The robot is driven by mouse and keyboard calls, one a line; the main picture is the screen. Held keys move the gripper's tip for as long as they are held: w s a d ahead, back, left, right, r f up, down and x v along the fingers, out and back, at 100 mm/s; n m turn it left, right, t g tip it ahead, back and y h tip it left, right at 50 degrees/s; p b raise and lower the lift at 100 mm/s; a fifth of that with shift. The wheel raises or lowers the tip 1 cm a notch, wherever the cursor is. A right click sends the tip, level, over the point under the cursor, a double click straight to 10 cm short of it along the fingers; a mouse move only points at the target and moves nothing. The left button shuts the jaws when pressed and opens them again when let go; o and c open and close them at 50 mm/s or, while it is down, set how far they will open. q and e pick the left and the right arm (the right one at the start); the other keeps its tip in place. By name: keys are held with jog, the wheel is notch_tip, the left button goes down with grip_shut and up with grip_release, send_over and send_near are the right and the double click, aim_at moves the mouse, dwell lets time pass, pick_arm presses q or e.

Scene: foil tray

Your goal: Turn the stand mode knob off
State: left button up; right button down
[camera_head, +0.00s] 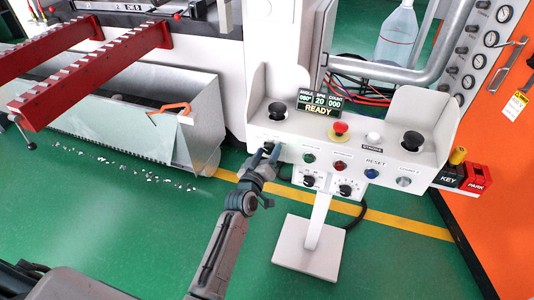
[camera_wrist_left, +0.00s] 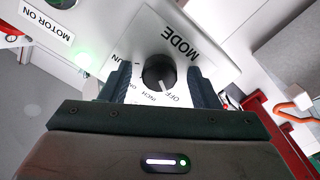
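The mode knob (camera_wrist_left: 158,72) is round and black, on a white plate lettered MODE, RUN, INCH, ON and OFF. A pale mark on its rim appears to point toward the OFF lettering. My left gripper (camera_wrist_left: 160,82) is open, with one dark finger on each side of the knob and a visible gap to each. In the head view the left gripper (camera_head: 266,154) reaches up to the left end of the stand's white control panel (camera_head: 330,135), where its fingers partly hide the knob. My right gripper is not in view.
Green (camera_head: 309,158) and red (camera_head: 340,166) buttons sit right of the gripper, with two black lower knobs (camera_head: 345,189) below. A red emergency button (camera_head: 340,128) is above. A metal guard bin (camera_head: 190,130) stands left; an orange cabinet (camera_head: 490,120) stands right.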

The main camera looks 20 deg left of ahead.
pick_arm(q)
jog(key=shift+s+f, duration=0.1)
jog(key=shift+s, duration=0.3)
jog(key=s+b, duration=0.2)
jog(key=s, duration=0.8)
jog(key=shift+a, duration=0.3)
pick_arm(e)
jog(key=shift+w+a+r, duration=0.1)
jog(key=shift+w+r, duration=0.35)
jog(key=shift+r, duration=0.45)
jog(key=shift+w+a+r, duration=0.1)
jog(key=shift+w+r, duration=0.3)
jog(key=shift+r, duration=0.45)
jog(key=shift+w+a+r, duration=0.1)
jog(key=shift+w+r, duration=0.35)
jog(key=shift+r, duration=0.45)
